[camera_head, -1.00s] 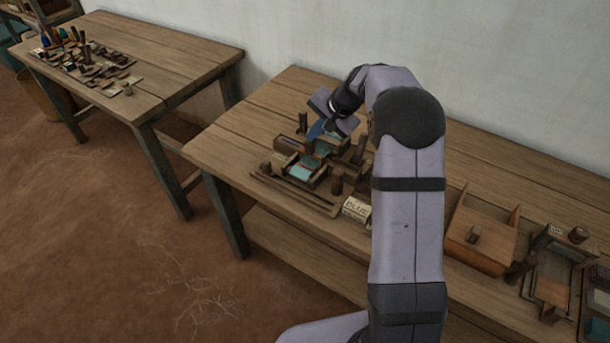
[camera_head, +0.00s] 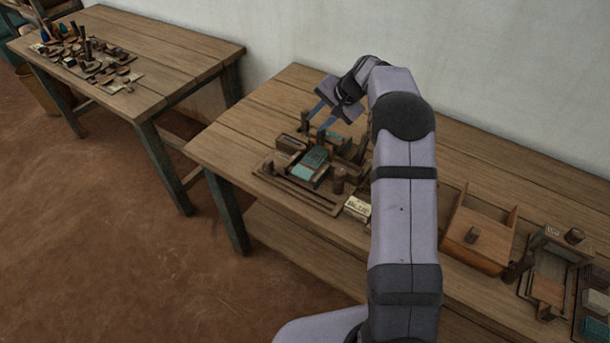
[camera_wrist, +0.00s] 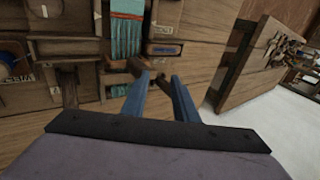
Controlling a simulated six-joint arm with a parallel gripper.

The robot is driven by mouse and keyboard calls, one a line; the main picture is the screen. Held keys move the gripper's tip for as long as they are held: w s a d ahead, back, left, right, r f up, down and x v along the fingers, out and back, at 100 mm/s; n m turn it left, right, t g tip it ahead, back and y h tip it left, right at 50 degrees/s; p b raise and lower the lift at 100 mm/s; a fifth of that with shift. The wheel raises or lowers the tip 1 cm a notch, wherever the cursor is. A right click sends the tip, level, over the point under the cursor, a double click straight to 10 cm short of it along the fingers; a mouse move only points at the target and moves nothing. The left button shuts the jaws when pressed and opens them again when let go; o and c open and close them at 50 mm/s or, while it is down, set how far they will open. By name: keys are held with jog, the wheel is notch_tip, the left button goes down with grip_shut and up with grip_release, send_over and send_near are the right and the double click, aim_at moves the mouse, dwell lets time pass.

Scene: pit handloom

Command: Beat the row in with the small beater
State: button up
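The small loom (camera_head: 292,172) sits on the near table, with a strip of teal threads (camera_head: 312,162) in its middle. The strip also shows at the top of the wrist view (camera_wrist: 126,36). My gripper (camera_head: 323,113) is above the loom's far side, its two blue fingers spread with a gap between them. In the wrist view my gripper (camera_wrist: 160,78) points at the loom's edge, and a brown wooden handle-like piece (camera_wrist: 138,67) shows beyond the fingertips. I cannot tell for sure which wooden piece is the small beater. Nothing is clearly held.
A dark upright peg (camera_head: 339,180) and a small lettered block (camera_head: 357,207) stand at the loom's near right. A wooden box (camera_head: 480,243) and other trays are farther right. A second table (camera_head: 185,60) with several tools stands at the left.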

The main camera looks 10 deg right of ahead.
jog(key=shift+g, duration=0.6)
jog(key=f, duration=0.1)
jog(key=s+a+f, duration=0.1)
jog(key=f, duration=0.1)
jog(key=s+f, duration=0.1)
jog(key=f, duration=0.1)
jog(key=shift+s+a, duration=0.1)
jog(key=shift+a, duration=0.25)
jog(key=shift+w+r+p, duration=0.3)
jog(key=shift+r+p, duration=0.55)
jog(key=shift+r, duration=0.05)
jog(key=shift+w+r+p, duration=0.35)
jog(key=shift+r+p, duration=0.5)
jog(key=shift+r, duration=0.05)
jog(key=shift+w+r+p, duration=0.3)
jog(key=shift+r+p, duration=0.55)
jog(key=shift+r, duration=0.05)
jog(key=shift+r, duration=0.15)
jog(key=s+a+n+g+h, duration=0.1)
jog(key=s+n, duration=0.2)
jog(key=s, duration=0.9)
jog(key=s+a+n+g+h, duration=0.1)
jog(key=s+n, duration=0.2)
jog(key=s, duration=1)
jog(key=s+a+r+n+g+h, duration=0.1)
jog(key=s+n+g+h, duration=0.1)
jog(key=s, duration=1.1)
jog(key=shift+s+a+n, duration=0.15)
jog(key=shift+s+n, duration=0.1)
jog(key=shift+n, duration=0.25)
